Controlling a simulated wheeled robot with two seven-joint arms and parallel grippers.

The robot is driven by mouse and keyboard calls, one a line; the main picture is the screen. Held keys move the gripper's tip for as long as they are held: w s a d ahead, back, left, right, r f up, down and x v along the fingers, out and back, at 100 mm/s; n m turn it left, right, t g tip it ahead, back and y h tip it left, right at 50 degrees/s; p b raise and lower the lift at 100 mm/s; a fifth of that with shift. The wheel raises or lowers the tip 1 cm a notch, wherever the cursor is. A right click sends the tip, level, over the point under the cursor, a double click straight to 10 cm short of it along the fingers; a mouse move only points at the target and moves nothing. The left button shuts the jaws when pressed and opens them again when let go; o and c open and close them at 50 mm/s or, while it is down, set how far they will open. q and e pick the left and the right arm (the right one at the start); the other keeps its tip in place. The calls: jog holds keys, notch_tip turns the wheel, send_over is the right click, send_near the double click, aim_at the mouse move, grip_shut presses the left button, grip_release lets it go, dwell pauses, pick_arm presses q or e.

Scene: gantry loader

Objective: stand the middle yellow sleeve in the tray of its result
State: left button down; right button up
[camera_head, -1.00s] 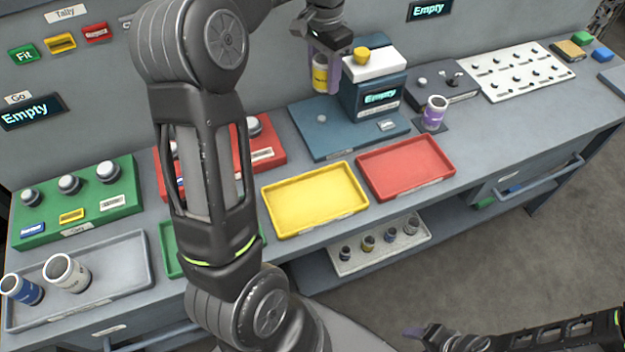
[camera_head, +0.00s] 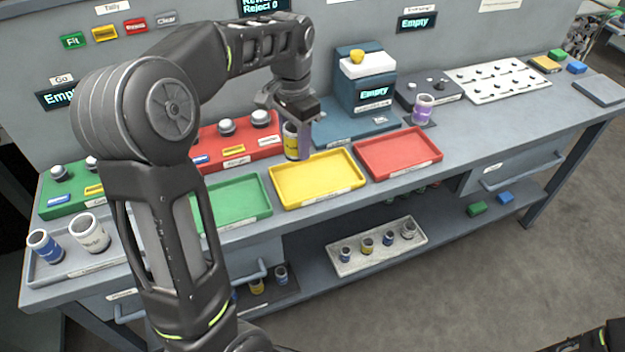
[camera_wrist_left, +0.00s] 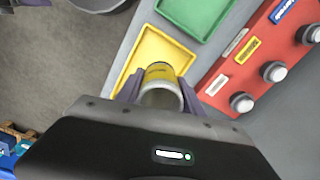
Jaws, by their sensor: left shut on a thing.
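My left gripper (camera_head: 298,152) is shut on the yellow sleeve (camera_head: 290,148), a pale cylinder with a yellow band, held upright. In the head view it hangs at the back left of the yellow tray (camera_head: 318,196), seemingly above its rim. In the left wrist view the sleeve (camera_wrist_left: 160,72) shows between the fingers, its open end toward the camera, with the yellow tray (camera_wrist_left: 128,62) behind it. The yellow tray looks empty. The green tray (camera_head: 235,208) and the red tray (camera_head: 398,168) beside it also look empty. My right gripper is out of view.
A red block with knobs (camera_head: 235,140) stands behind the trays. A blue station (camera_head: 365,95) reading "Empty" stands behind, with a purple-banded sleeve (camera_head: 423,108) to its right. A grey tray (camera_head: 105,262) at left holds two sleeves. Several small sleeves sit in a shelf rack (camera_head: 375,262).

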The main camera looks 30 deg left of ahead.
pick_arm(q)
send_over(297, 184)
jog(key=shift+f+p, duration=0.3)
jog(key=shift+f, duration=2.75)
jog(key=shift+f, duration=1.85)
jog(key=shift+f, duration=0.1)
jog(key=c, duration=0.7)
grip_release()
jog(key=shift+f, duration=0.1)
jog(key=shift+c, duration=0.2)
notch_tip(297, 184, up, 12)
jog(key=shift+r, duration=0.2)
